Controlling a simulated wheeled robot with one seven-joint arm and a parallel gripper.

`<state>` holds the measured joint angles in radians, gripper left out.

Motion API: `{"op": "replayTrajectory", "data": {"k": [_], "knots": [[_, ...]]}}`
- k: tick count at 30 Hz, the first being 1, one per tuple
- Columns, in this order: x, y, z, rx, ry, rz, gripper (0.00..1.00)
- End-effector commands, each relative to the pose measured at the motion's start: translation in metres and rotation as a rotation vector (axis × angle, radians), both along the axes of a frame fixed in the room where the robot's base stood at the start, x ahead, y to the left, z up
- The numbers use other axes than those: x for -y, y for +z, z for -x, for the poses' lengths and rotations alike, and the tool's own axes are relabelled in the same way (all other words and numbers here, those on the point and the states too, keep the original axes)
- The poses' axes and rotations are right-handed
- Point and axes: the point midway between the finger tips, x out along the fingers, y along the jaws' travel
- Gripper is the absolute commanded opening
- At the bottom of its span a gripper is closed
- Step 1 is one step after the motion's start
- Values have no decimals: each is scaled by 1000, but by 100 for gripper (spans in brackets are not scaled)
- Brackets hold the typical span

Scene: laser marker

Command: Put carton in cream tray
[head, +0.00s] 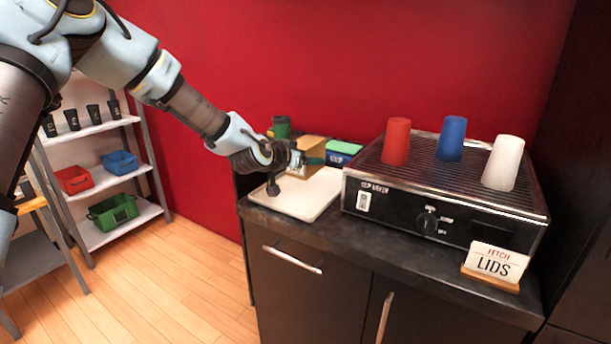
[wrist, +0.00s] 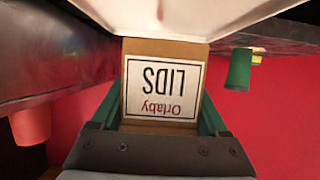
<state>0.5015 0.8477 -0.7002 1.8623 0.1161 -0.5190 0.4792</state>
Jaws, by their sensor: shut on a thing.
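The carton (head: 312,144) is a brown cardboard box with a white label reading "Orlaby LIDS", upside down in the wrist view (wrist: 162,88). My gripper (wrist: 160,112) is shut on the carton, with a teal finger on each side of it. In the head view my gripper (head: 314,161) is over the back part of the cream tray (head: 305,197), partly hiding the carton. The cream tray is flat and lies on the dark counter; its pale surface also shows in the wrist view (wrist: 190,14). I cannot tell whether the carton touches the tray.
A black machine (head: 400,198) stands right of the tray, with red (head: 397,141), blue (head: 451,138) and white (head: 502,163) cups on top. A green cup (head: 281,127) and a blue-and-green box (head: 343,150) are behind the tray. A "FETCH LIDS" sign (head: 496,264) stands at front right.

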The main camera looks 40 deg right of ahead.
Motion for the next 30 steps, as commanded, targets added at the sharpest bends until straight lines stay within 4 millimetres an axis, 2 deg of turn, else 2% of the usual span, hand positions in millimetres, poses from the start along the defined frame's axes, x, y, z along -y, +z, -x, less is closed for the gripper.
{"op": "replayTrajectory", "data": {"k": [5, 12, 24, 25, 30], "knots": [[0, -14, 0, -3, 1, 1, 7], [0, -45, 0, -2, 1, 0, 7], [0, -52, 0, 1, 1, 2, 7], [0, -53, 0, 1, 1, 1, 78], [0, -52, 0, -1, 1, 0, 98]]}}
